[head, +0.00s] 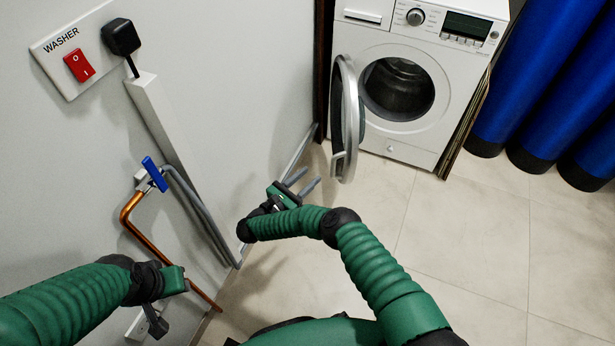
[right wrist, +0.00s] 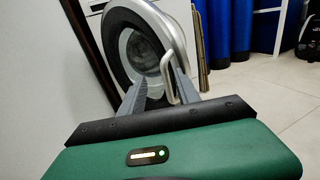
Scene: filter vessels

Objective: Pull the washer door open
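The white washer (head: 412,75) stands at the back with its round drum opening uncovered. Its door (head: 346,115) is swung wide open to the left, standing out from the front. The door's silver handle (head: 340,165) is at its lower free edge. My right gripper (head: 305,180) is left of the handle and apart from it in the head view; its two fingers are spread with nothing between them. In the right wrist view the open door (right wrist: 142,50) and handle (right wrist: 168,68) appear beyond the fingers. My left gripper (head: 158,318) is low at the left; its finger gap is unclear.
The wall at the left carries a red switch (head: 79,66), a black plug (head: 121,38), a blue valve (head: 154,174) and a copper pipe (head: 128,212). Blue cylinders (head: 550,75) stand at the right. The tiled floor (head: 480,240) in front is clear.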

